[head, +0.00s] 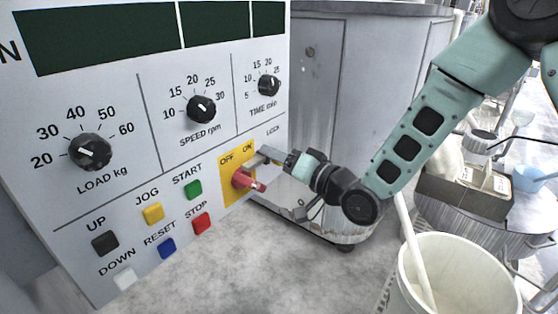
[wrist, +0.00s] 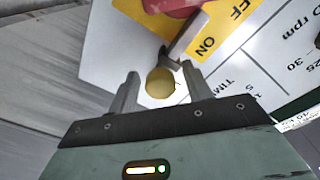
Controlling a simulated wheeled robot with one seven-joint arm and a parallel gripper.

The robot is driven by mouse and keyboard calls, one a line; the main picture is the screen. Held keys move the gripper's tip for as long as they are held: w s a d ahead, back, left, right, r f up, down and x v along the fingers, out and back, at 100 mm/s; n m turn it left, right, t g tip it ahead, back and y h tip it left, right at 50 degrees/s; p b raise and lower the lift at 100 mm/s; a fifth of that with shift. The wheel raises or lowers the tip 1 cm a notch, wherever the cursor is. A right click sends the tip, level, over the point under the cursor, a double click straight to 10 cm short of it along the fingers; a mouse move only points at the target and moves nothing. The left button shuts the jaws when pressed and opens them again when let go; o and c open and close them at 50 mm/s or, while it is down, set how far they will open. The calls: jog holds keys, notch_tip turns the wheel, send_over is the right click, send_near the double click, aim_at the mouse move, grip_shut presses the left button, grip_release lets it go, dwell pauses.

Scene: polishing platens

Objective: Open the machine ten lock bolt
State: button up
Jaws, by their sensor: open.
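The machine's pale control panel (head: 130,210) fills the left of the head view; its number is not readable. A round brass-yellow knob (wrist: 160,83), apparently the lock bolt's, shows in the wrist view near the panel's edge. A grey bar with a dark end (wrist: 180,42) is just beyond it. My gripper (wrist: 160,72) is open, with one finger on each side of the knob; I cannot tell whether they touch it. In the head view my gripper (head: 261,155) is at the panel's right edge, below the partly covered lock label (head: 273,130), and hides the knob.
A red switch handle (head: 247,181) on a yellow OFF/ON plate (head: 228,190) sticks out close to my gripper. Dials and coloured buttons lie left of it. A white bucket (head: 455,280) with a stick stands at lower right. Grey floor (head: 270,270) is open below.

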aim_at(276, 144)
jog(key=shift+c, duration=0.3)
grip_shut()
jog(key=w+d+p, duration=0.1)
jog(key=w+d, duration=0.1)
jog(key=shift+w, duration=0.4)
jog(key=shift+w+d+f, duration=0.1)
jog(key=shift+w+d, duration=0.25)
jog(key=shift+o, duration=0.3)
grip_release()
jog(key=p+v, duration=0.4)
jog(key=v, duration=1.3)
jog(key=shift+d+p, duration=0.15)
jog(key=shift+p, duration=0.2)
